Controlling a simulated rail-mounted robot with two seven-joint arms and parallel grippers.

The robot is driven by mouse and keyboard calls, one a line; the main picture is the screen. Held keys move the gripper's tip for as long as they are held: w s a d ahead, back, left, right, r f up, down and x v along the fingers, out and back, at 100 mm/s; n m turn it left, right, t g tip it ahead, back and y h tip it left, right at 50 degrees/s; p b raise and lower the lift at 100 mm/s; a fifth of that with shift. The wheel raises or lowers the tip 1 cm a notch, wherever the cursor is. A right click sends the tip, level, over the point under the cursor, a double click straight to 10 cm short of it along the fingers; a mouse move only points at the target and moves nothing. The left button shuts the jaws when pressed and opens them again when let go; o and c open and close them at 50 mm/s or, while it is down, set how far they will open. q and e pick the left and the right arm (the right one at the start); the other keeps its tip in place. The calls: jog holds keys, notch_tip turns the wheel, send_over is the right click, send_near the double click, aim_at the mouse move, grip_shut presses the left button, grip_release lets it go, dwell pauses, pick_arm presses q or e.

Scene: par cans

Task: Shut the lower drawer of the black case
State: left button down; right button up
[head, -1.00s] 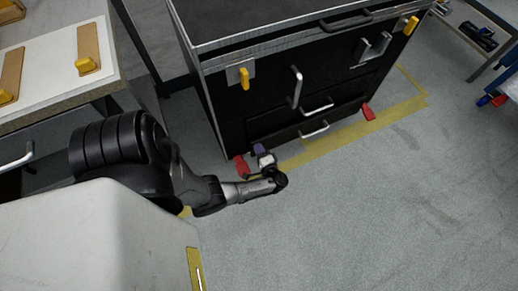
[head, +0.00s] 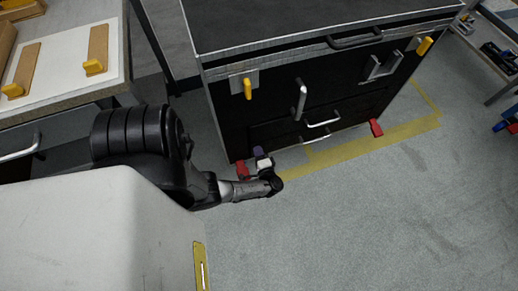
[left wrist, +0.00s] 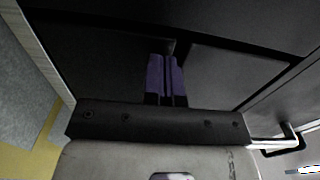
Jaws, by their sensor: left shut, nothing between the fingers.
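The black case (head: 290,95) stands in the upper middle of the head view. Low on its front are two silver handles, one above the other; the lower one (head: 316,138) belongs to the lower drawer (head: 285,143). The drawer front looks about flush with the case, though a small gap cannot be ruled out. My left gripper (head: 259,153) is at the lower left corner of the case front, by the drawer's left end. In the left wrist view its purple fingers (left wrist: 165,78) are shut and empty, against or close before a dark panel; contact is unclear. My right gripper is out of view.
Red feet (head: 376,128) stick out at the case's bottom corners. Yellow tape (head: 365,147) marks the floor in front. A workbench (head: 65,75) with wooden blocks stands at left.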

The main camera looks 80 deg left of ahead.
pick_arm(q)
jog(key=w+d+p, duration=0.1)
jog(key=w+d, duration=0.1)
jog(key=d, duration=1.1)
jog(key=shift+w+p, duration=0.4)
